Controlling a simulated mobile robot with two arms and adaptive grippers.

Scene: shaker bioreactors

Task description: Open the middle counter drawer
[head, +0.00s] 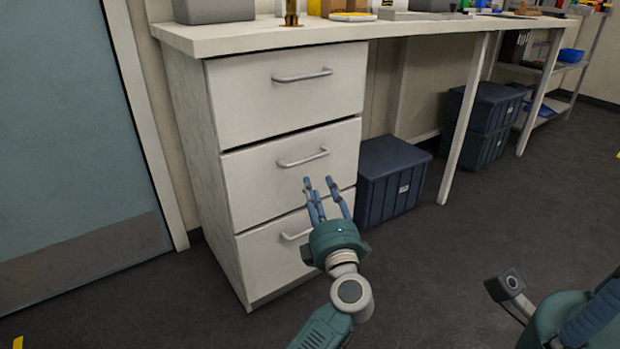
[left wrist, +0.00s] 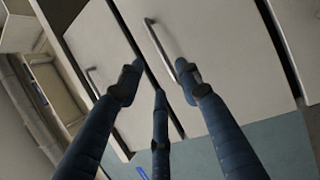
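The middle drawer (head: 258,179) is the second of three cream drawer fronts in the counter cabinet and sits flush, closed. Its curved silver handle (head: 303,158) shows in full in the head view. My left gripper (head: 321,186) is open and empty, its fingertips just below and right of this handle. In the left wrist view the fingers of my left gripper (left wrist: 158,78) are spread, with the middle drawer's handle (left wrist: 156,38) beyond them and its lower end near the right fingertip. I cannot tell if they touch. My right gripper is partly cut off at the lower right, its fingers unclear.
The closed top drawer (head: 288,93) and bottom drawer (head: 275,255) have similar handles. A blue lidded bin (head: 390,185) stands on the floor right of the cabinet, and stacked bins (head: 478,125) stand farther back. A teal door (head: 75,140) is at left. The front floor is clear.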

